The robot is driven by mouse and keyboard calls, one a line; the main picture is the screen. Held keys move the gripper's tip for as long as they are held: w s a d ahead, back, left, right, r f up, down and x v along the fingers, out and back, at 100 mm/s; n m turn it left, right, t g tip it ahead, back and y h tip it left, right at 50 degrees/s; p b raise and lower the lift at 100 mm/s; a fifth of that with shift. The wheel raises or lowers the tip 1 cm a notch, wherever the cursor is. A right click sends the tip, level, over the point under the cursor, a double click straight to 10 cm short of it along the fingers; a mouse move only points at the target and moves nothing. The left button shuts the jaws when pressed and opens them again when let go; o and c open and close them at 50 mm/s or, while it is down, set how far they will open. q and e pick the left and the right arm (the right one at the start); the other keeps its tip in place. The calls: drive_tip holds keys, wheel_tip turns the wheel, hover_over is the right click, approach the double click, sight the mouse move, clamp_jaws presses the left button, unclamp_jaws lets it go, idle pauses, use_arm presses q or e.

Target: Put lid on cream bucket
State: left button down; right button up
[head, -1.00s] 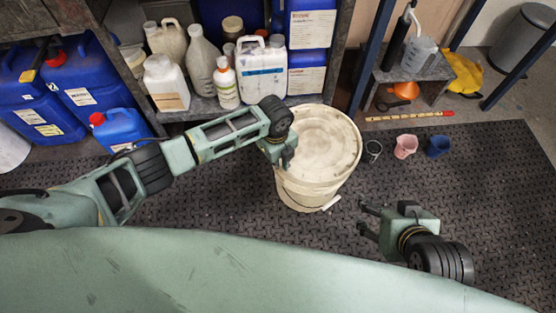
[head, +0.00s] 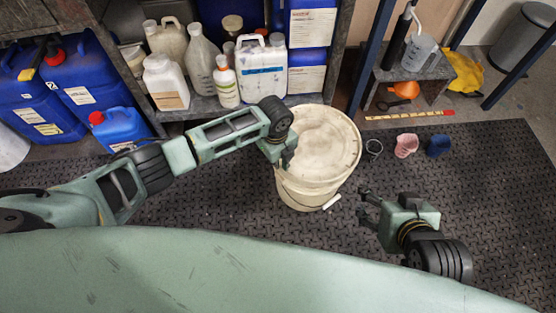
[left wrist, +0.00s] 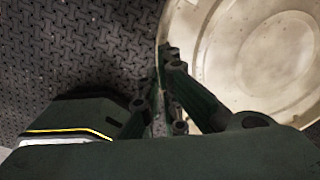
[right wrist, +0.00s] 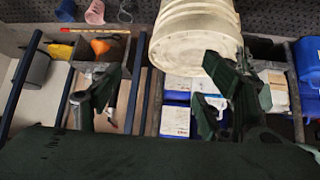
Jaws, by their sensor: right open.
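The cream bucket (head: 306,192) stands upright on the dark mat, its side also filling the top of the right wrist view (right wrist: 192,35). The round cream lid (head: 322,140) lies over its mouth and hides the inside; I cannot tell whether it is pressed down all round. My left gripper (head: 287,160) is at the lid's left edge, its fingers closed on the rim; the left wrist view shows the lid (left wrist: 265,50) beside the fingers. My right gripper (head: 364,206) is open and empty, to the lower right of the bucket and apart from it.
A shelf with white bottles and canisters (head: 263,70) stands behind the bucket. Blue canisters (head: 80,85) are at the left. A pink cup (head: 406,145) and a blue cup (head: 439,146) stand on the mat at right. The mat (head: 490,190) is clear at far right.

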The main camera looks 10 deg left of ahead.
use_arm(q)
drive_tip(key=shift+f, duration=0.2)
use_arm(e)
drive_tip(key=shift+w+a+r+t, duration=0.15)
drive_tip(key=shift+w+r+t, duration=0.2)
drive_tip(key=shift+w, duration=0.15)
use_arm(q)
drive_tip(key=c, duration=1.9)
unclamp_jaws()
drive_tip(key=shift+o, duration=0.2)
use_arm(e)
drive_tip(key=shift+r, duration=0.1)
use_arm(q)
wheel_tip(320, 180, up, 12)
drive_tip(key=shift+s+a, duration=0.15)
drive_tip(key=shift+s, duration=0.05)
